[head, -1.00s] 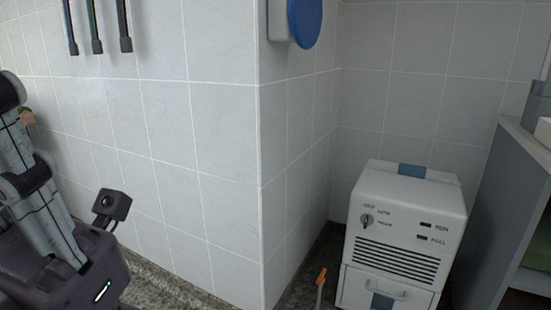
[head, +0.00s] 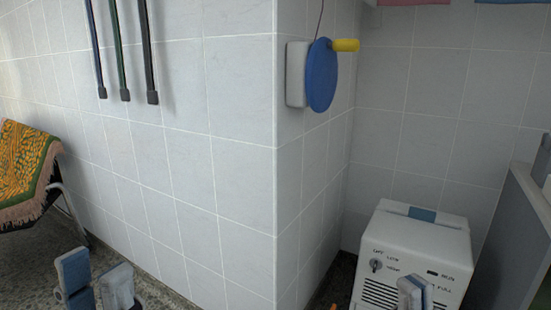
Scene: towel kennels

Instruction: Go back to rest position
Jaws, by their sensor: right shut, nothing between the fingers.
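My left gripper (head: 95,266) shows at the bottom left of the head view, its two grey-blue finger pads pointing up and standing apart, with nothing between them. Floor and tiled wall show behind it. My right gripper (head: 414,282) shows at the bottom right, its finger pads together and empty. It overlaps the front of the white machine in the picture; I cannot tell if they touch. The rest of both arms is below the frame.
The white machine (head: 420,236) with a knob stands in the corner. A grey partition (head: 508,232) is at right. A jutting tiled wall (head: 225,175) fills the middle, with a blue disc (head: 321,75) and yellow handle (head: 345,45). A fringed blanket (head: 22,165) drapes over a chair at left.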

